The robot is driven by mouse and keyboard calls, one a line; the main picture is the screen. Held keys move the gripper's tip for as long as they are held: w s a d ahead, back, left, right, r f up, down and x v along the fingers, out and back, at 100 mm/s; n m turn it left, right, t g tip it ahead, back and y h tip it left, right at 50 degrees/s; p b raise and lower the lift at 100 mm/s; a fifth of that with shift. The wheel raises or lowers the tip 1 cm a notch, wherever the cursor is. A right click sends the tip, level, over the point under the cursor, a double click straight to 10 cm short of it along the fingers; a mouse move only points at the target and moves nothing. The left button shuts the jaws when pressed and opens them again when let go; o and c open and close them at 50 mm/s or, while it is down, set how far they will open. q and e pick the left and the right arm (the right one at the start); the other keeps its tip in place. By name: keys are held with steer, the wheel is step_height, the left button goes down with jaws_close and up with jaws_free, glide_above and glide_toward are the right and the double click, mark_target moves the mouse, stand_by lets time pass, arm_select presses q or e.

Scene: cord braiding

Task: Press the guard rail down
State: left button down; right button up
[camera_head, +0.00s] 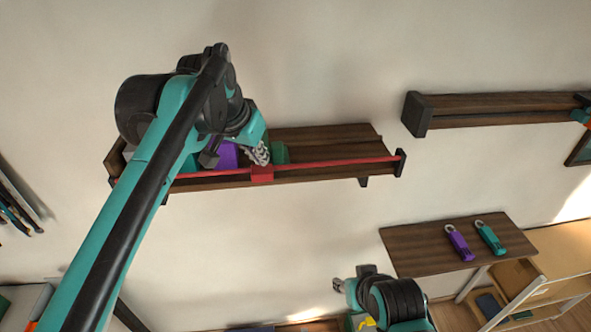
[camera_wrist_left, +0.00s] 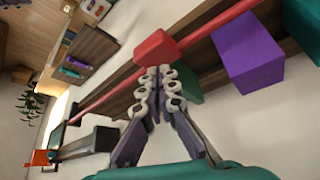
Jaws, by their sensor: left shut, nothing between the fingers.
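The guard rail (camera_head: 330,162) is a thin red bar along the front of a dark wooden wall shelf (camera_head: 325,136), with a red block (camera_head: 262,175) near its middle. The rail also crosses the left wrist view (camera_wrist_left: 108,93), with its red block (camera_wrist_left: 154,47) just beyond my fingertips. My left gripper (camera_head: 262,158) is shut and empty, its tips right by the red block; I cannot tell whether they touch it. It also shows in the left wrist view (camera_wrist_left: 158,75). My right gripper (camera_head: 338,285) is low and away from the shelf, its jaws too small to judge.
Purple (camera_wrist_left: 247,52), teal (camera_wrist_left: 303,25) and green (camera_head: 279,152) blocks stand on the shelf behind the rail. A second shelf (camera_head: 500,104) hangs to the right. A lower dark board (camera_head: 440,251) holds purple (camera_head: 458,243) and teal (camera_head: 490,238) tagged items. The shelf's right part is clear.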

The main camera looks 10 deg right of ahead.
mark_target(259, 173)
arm_select(q)
steer(key=shift+f+b, duration=1.75)
steer(key=shift+f, duration=1.05)
step_height(259, 173, up, 9)
steer(key=p, duration=0.7)
steer(key=shift+r, duration=0.1)
steer(key=shift+a, duration=0.1)
